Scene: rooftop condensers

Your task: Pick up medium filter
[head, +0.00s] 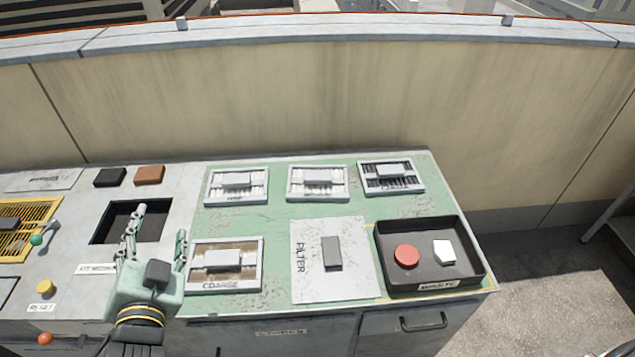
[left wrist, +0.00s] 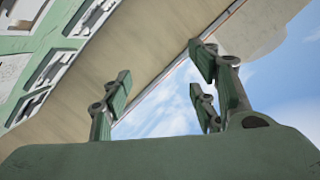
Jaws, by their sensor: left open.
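Several framed filters with grey handles lie on the green bench top in the head view. The back row holds a left filter (head: 222,198), a middle filter (head: 302,194) and a right filter with dark slats (head: 373,188). Their labels are too small to read surely, so I cannot tell which is medium. A brown filter marked COARSE (head: 200,278) lies in front. My left gripper (head: 160,226) is open and empty, fingers up, left of the coarse filter and near the dark square opening (head: 100,232). Its spread fingers also show in the left wrist view (left wrist: 160,85). My right gripper is out of view.
A plate marked FILTER (head: 312,279) with a grey handle lies right of the coarse filter. A black tray (head: 478,270) holds a red disc (head: 406,256) and a white piece (head: 444,252). Dark and brown blocks (head: 149,175) lie at back left. A wall (head: 300,105) stands behind.

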